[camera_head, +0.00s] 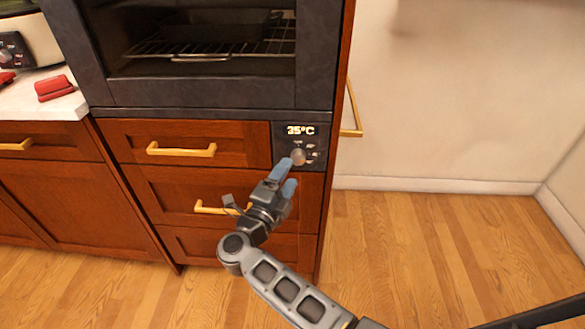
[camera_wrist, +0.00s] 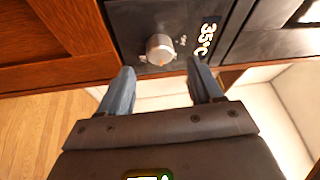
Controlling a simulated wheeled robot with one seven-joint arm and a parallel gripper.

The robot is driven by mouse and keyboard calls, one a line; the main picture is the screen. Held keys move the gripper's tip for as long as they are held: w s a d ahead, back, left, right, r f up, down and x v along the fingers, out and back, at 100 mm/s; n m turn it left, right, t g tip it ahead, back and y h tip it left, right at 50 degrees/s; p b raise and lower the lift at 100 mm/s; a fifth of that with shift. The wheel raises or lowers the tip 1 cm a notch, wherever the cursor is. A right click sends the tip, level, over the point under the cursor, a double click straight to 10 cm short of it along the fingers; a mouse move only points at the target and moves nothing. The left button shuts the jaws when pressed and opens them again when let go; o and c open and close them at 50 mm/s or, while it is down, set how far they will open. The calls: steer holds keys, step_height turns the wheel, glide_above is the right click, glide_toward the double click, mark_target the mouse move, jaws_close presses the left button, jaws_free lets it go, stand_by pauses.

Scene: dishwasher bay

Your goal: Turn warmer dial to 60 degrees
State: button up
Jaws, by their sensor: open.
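The warmer dial (camera_head: 298,157) is a round silver knob on a dark control panel (camera_head: 320,143) below the oven. The display (camera_head: 300,130) above it reads 35°C. In the wrist view the dial (camera_wrist: 160,48) stands out from the panel ahead of my fingers, and the display (camera_wrist: 207,38) is to its right. My gripper (camera_head: 288,175) is open, with two blue fingers pointing at the panel. In the wrist view my gripper (camera_wrist: 161,90) has a finger on each side of the dial's line, with nothing between them. The dial appears just beyond the fingertips; contact is not visible.
The oven (camera_head: 200,45) with racks is above the panel. Wooden drawers with brass handles (camera_head: 181,149) are left of and below it. A brass handle (camera_head: 352,110) sticks out on the cabinet's right side. A red object (camera_head: 55,88) lies on the white counter. The floor at right is clear.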

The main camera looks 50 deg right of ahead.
steer(key=shift+v, duration=1.6)
steer(key=shift+d, duration=0.1)
steer(key=s+a+r+n+t+y+p, duration=0.1)
steer(key=s+a+r+n+t+y, duration=0.2)
steer(key=s+n, duration=0.7)
steer(key=s+a+r+n+t+y+p, duration=0.1)
steer(key=s+a+r+n+t+y, duration=0.2)
steer(key=s, duration=1.1)
steer(key=s+a+r+n+t+y+p, duration=0.2)
steer(key=s+a+r+n+y, duration=0.5)
steer(key=n, duration=1.1)
steer(key=s+a+t+y, duration=0.1)
steer(key=s+y, duration=0.3)
steer(key=y, duration=0.1)
steer(key=shift+s+a+r+n+y, duration=0.25)
steer(key=shift+s+a+n+y, duration=0.05)
steer(key=shift+s+a, duration=0.1)
